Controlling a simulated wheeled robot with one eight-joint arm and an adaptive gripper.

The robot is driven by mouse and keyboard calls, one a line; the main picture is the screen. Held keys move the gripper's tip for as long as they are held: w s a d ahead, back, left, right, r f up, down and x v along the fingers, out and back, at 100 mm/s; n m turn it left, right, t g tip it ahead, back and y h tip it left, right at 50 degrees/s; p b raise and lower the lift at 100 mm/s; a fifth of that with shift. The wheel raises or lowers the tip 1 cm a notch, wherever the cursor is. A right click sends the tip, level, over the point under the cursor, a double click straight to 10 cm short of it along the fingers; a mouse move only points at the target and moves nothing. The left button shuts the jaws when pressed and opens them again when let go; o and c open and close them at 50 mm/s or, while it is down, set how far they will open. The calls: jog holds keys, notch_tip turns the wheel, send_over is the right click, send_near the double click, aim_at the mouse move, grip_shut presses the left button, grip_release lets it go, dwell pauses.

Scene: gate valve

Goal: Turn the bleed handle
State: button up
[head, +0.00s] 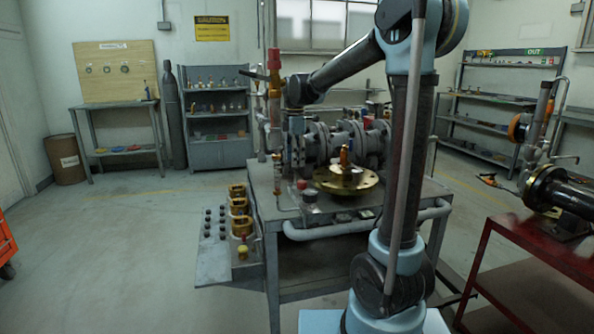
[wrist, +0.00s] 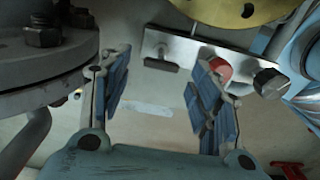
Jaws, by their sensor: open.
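My gripper (wrist: 158,98) is open in the wrist view, with a blue-padded finger on each side and nothing between the tips but bare surface. A flat metal bar (wrist: 195,50) lies beyond the fingers. A small red rounded part (wrist: 220,68), possibly the bleed handle, shows at the bar beside the right finger, which partly covers it. I cannot tell whether they touch. A dark T-shaped piece (wrist: 161,60) and a hex bolt (wrist: 270,83) also show on the bar. In the head view my gripper (head: 297,150) points down over the valve bench, and a small red knob (head: 301,184) shows below it.
A brass flange (head: 346,181) lies on the bench (head: 400,192), in front of grey pipe flanges (head: 340,142). In the wrist view a large dark bolted flange (wrist: 45,50) crowds the left. A side tray (head: 214,268) holds brass fittings (head: 239,208). A red table (head: 545,262) stands right.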

jog(key=shift+f, duration=2.25)
jog(key=c, duration=1.1)
